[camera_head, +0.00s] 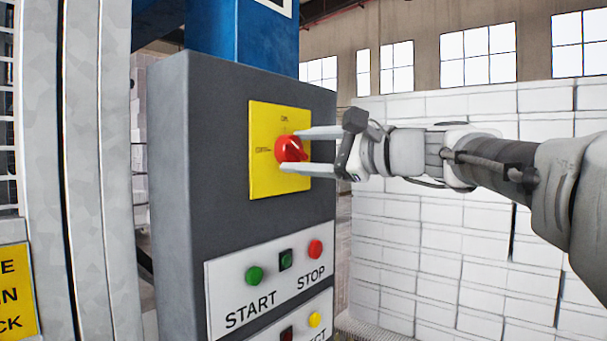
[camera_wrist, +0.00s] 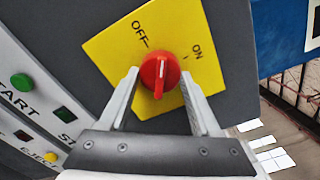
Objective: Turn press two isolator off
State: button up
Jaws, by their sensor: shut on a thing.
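The isolator is a red rotary knob (camera_head: 290,149) on a yellow plate (camera_head: 265,180), fixed to a dark grey control cabinet (camera_head: 215,130). My gripper (camera_head: 294,151) comes in from the right and is shut on the knob, with one finger on each side. In the wrist view the red knob (camera_wrist: 160,74) sits between the two fingers on the yellow plate (camera_wrist: 115,52), with OFF at upper left and ON at upper right. The white line on the knob points up, between the two labels. No press number shows.
Below the plate, a white panel (camera_head: 235,275) holds a green START button (camera_head: 254,275) and a red STOP button (camera_head: 315,249). A yellow button (camera_head: 314,320) is lower down. White stacked blocks (camera_head: 450,250) stand behind my arm. A metal frame is at left.

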jog(key=n+b, duration=0.3)
jog(key=shift+f, duration=0.25)
jog(key=shift+r+n+b, duration=0.2)
jog(key=shift+n+b, duration=0.8)
jog(key=shift+n, duration=0.8)
jog(key=shift+r, duration=0.1)
jog(key=o, duration=1.4)
jog(key=shift+c, duration=0.2)
jog(key=v, duration=1.7)
jog(key=shift+d+b, duration=0.2)
jog(key=shift+b, duration=0.2)
